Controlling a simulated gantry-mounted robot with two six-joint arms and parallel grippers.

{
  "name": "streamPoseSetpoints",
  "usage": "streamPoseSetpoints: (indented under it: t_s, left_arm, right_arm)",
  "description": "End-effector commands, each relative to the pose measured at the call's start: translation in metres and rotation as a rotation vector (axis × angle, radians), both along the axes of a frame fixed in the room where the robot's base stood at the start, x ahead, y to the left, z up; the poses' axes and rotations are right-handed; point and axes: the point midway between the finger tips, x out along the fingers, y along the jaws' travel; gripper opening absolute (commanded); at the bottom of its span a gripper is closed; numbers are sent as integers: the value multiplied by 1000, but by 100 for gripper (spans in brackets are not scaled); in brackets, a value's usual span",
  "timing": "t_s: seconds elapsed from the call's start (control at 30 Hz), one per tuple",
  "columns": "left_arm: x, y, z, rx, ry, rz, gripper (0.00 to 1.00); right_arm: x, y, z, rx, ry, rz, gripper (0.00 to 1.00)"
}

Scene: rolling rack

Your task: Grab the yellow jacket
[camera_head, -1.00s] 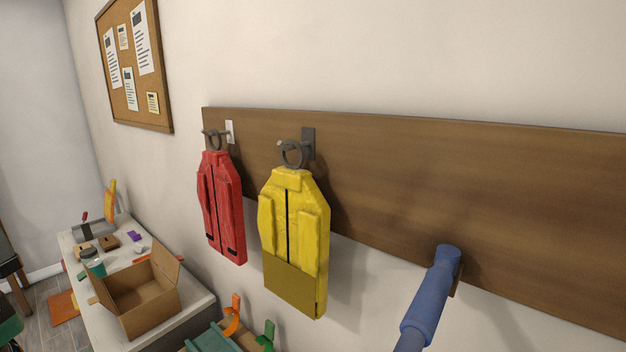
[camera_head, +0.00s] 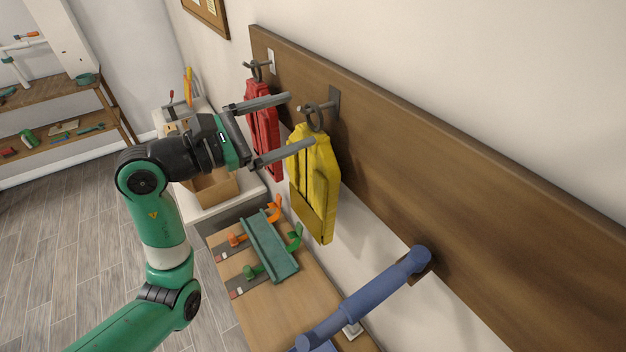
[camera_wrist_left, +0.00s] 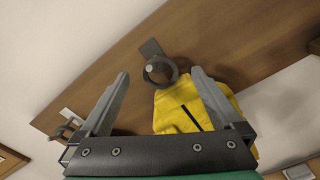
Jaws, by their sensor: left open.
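The yellow jacket (camera_head: 316,178) hangs by a dark ring (camera_head: 316,117) from a hook on the brown wall board (camera_head: 430,190). My left gripper (camera_head: 302,120) is open, its two long grey fingers pointing right toward the top of the jacket. In the head view, the lower fingertip overlaps the jacket's top left edge; I cannot tell whether it touches. In the left wrist view, the jacket (camera_wrist_left: 185,105) and its ring (camera_wrist_left: 160,70) show between and beyond the open fingers (camera_wrist_left: 160,82), with the jacket partly behind the right finger. My right gripper is not in view.
A red jacket (camera_head: 263,130) hangs just left of the yellow one, partly behind my gripper. A bench below holds a green channel piece (camera_head: 270,247) and clamps. A cardboard box (camera_head: 216,187) stands behind.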

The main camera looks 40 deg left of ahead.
Motion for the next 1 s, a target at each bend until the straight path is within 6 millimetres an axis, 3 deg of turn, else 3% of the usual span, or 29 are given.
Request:
streamPoseSetpoints:
  t_s: [0.23, 0.5, 0.73, 0.77, 1.0]
  left_arm:
    - [12, -2, -1, -1, 0, -2, 100]
    - [53, -9, -6, 0, 0, -2, 100]
    - [56, -9, -8, 0, -2, 0, 100]
    - [56, -9, -8, 0, -2, 0, 98]
    - [56, -9, -7, 1, -2, -1, 55]
  right_arm:
    - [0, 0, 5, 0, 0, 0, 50]
    - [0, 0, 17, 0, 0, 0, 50]
    - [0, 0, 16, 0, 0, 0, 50]
    - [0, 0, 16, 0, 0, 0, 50]
    - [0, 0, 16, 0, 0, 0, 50]
